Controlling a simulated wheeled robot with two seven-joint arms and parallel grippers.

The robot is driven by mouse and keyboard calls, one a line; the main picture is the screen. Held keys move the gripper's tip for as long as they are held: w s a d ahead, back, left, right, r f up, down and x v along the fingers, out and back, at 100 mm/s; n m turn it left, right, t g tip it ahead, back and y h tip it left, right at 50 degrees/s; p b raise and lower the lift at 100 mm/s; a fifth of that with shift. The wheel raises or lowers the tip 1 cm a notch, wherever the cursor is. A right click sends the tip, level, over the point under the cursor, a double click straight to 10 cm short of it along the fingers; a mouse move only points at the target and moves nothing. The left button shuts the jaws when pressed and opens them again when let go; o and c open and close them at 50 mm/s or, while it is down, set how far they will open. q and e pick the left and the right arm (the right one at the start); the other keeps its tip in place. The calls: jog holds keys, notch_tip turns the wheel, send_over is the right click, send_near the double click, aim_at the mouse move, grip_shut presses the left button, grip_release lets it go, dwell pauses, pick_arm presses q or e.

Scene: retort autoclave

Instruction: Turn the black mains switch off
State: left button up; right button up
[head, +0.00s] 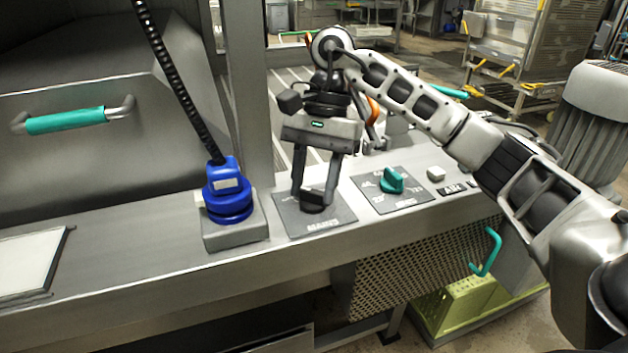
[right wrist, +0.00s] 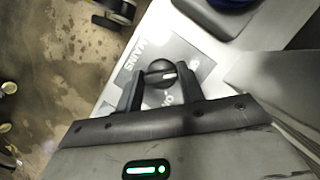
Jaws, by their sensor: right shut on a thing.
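The black mains switch (head: 314,207) is a round knob on a grey plate marked MAINS (head: 326,225), on the steel ledge. My right gripper (head: 315,198) reaches down over it from above, with its fingers on either side of the knob. In the right wrist view the knob (right wrist: 160,74) sits between the tips of the gripper (right wrist: 158,85), and a pale mark shows on its face. The right gripper is shut on the knob. The plate's lettering is partly covered, so I cannot read the switch position. My left gripper is not in view.
A blue connector (head: 228,195) with a black cable stands on a block left of the plate. A teal selector knob (head: 393,181) sits on another plate to the right, beside a pale button (head: 435,173). A teal hook handle (head: 487,252) hangs at the front right.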

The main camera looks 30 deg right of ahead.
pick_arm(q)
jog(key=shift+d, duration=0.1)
pick_arm(e)
jog(key=o, duration=1)
jog(key=shift+r, duration=0.1)
jog(key=shift+w+d+r, duration=0.1)
jog(key=shift+w+r, duration=0.05)
jog(key=shift+r, duration=0.15)
pick_arm(q)
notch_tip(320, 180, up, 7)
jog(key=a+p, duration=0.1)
jog(key=p, duration=0.6)
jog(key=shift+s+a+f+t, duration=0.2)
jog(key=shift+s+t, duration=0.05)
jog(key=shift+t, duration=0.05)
pick_arm(e)
jog(key=v, duration=1.5)
jog(key=shift+r, duration=0.15)
